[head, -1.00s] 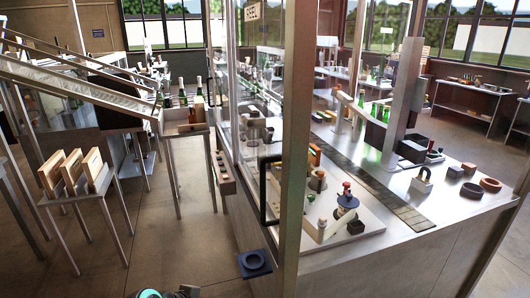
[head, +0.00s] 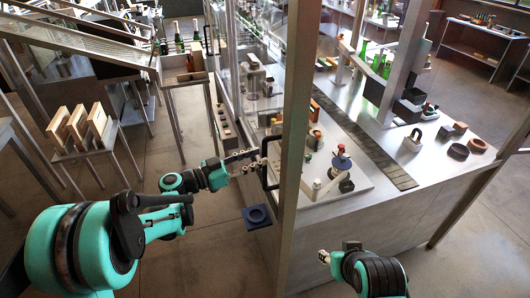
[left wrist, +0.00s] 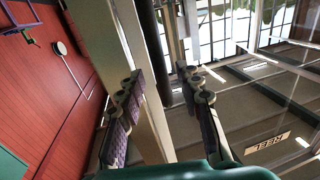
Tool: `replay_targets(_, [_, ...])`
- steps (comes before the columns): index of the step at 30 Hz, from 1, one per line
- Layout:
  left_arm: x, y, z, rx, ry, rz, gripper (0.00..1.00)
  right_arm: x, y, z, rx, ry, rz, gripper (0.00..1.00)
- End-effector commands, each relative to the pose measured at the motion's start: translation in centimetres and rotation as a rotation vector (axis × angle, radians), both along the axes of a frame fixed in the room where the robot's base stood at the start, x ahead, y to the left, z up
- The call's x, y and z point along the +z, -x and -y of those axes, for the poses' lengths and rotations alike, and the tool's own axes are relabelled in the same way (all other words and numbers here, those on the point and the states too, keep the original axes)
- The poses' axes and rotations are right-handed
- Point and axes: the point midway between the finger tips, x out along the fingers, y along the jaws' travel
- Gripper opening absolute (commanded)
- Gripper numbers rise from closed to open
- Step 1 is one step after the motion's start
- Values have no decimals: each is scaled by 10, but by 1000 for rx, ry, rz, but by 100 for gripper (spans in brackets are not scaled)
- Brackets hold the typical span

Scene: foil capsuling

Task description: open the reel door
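The reel door is a clear glass panel (head: 262,70) on the near side of the machine, beside a tall metal post (head: 292,120). It appears shut. Its black bar handle (head: 264,174) stands upright low on the panel, beside the post. My left gripper (head: 255,160) is open at the handle's upper part; contact cannot be told. In the left wrist view, the gripper's two ridged fingers (left wrist: 164,100) are apart, and a tilted REEL label (left wrist: 268,140) shows on the glass. My right gripper (head: 324,257) is low in front of the machine, its fingers mostly hidden.
A blue square pad (head: 257,216) is below the handle. The floor at left is open.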

Motion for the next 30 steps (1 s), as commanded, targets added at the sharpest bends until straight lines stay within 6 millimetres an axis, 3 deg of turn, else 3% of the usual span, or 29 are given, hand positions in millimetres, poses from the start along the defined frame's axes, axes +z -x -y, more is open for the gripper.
replay_targets(7, [0, -15, 28, -1, 0, -1, 35, 1, 0, 0, 0, 0, 0, 40])
replay_targets(17, [0, -18, 32, 1, 0, -1, 35, 1, 0, 0, 0, 0, 0, 40])
replay_targets(21, [0, -18, 32, 1, 0, -2, 1, 1, 0, 0, 0, 0, 0, 40])
replay_targets(30, [0, -20, 31, 1, 0, -2, 0, 1, 0, 0, 0, 0, 0, 40])
